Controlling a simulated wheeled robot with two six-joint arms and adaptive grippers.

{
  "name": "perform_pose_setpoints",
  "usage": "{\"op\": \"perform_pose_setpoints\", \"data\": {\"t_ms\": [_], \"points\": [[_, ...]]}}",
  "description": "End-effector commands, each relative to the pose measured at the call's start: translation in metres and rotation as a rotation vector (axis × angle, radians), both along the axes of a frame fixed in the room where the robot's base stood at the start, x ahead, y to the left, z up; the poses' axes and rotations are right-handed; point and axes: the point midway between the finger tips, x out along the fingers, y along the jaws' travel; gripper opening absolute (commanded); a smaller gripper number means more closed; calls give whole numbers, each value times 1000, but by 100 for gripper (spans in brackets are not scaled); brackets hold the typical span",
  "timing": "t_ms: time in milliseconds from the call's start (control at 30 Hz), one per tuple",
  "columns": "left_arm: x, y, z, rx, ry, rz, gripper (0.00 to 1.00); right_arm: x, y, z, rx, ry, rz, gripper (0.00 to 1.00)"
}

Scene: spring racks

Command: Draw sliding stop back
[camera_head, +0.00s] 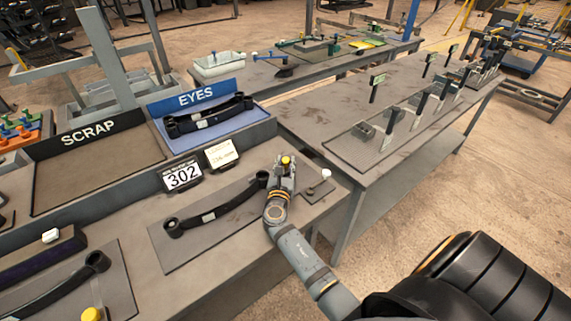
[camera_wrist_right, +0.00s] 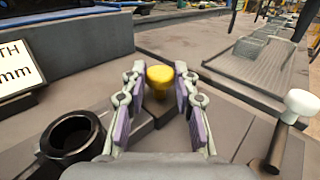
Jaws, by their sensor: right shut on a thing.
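A sliding stop with a yellow knob (camera_wrist_right: 159,75) stands at the right end of a grey plate (camera_head: 165,258) on the bench; the knob also shows in the head view (camera_head: 286,160). My right gripper (camera_head: 285,165) is shut on this stop, with a padded finger on either side of the knob. My left gripper is not in view.
A white-topped knob (camera_head: 326,174) stands right of the gripper. The 302 sign (camera_head: 182,177) and a cream label card (camera_head: 221,153) stand behind the plate. The EYES tray (camera_head: 262,113) holds dark springs; the SCRAP tray (camera_head: 55,200) looks empty. Another table (camera_head: 300,105) stands to the right.

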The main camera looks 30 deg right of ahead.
Motion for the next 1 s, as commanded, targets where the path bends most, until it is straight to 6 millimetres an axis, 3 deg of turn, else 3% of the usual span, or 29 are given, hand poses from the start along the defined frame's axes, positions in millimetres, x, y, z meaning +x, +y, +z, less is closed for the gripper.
{"op": "perform_pose_setpoints", "data": {"t_ms": [267, 533, 867, 900, 1000], "points": [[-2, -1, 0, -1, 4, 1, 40, 0, -1, 0, 0, 0, 0, 0], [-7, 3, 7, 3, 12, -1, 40, 3, -39, 1, -4, 1, 0, 0], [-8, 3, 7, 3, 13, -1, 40, 3, -44, 1, -3, -1, -2, 0], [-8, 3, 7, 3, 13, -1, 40, 3, -44, 1, -3, -1, -2, 33], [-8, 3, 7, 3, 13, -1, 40, 4, -44, 1, -3, -2, -2, 46]]}}
